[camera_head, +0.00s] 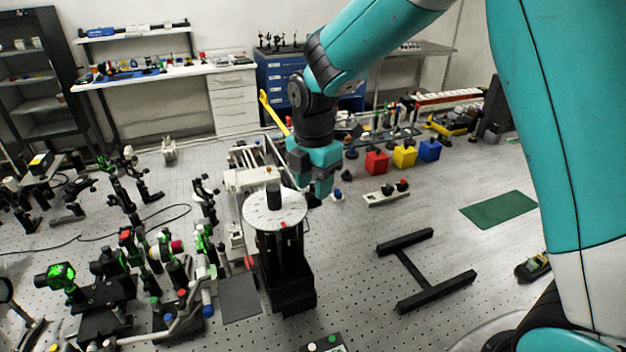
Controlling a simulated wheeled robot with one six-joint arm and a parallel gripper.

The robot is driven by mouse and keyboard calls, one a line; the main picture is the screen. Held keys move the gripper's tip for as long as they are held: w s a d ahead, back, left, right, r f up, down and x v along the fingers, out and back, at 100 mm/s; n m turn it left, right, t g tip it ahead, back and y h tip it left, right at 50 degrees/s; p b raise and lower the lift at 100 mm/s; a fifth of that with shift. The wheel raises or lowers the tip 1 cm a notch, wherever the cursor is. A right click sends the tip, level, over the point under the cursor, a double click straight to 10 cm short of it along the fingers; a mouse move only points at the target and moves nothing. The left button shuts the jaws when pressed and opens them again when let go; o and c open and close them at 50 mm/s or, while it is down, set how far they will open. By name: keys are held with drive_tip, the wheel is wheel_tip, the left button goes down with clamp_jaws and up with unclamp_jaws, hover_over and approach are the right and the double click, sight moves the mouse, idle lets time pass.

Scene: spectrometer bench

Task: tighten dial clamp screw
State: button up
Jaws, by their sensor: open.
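The white round dial (275,210) sits level on top of a dark stand (286,270) in the middle of the bench. A black upright knob (273,194) rises from the dial, and a small red mark (284,225) shows at its front edge. The clamp screw itself is too small to tell. My gripper (319,192) is teal, points down and is open. It hangs just right of the dial's rim in the picture, apart from the black knob. Whether its fingers touch anything near the dial cannot be told.
Several optical mounts (130,265) crowd the left. A black H-shaped frame (425,270) and a green mat (499,210) lie at right. Red (376,163), yellow (404,157) and blue (429,150) blocks stand behind. Bare bench shows between the stand and the H-shaped frame.

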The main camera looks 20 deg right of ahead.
clamp_jaws()
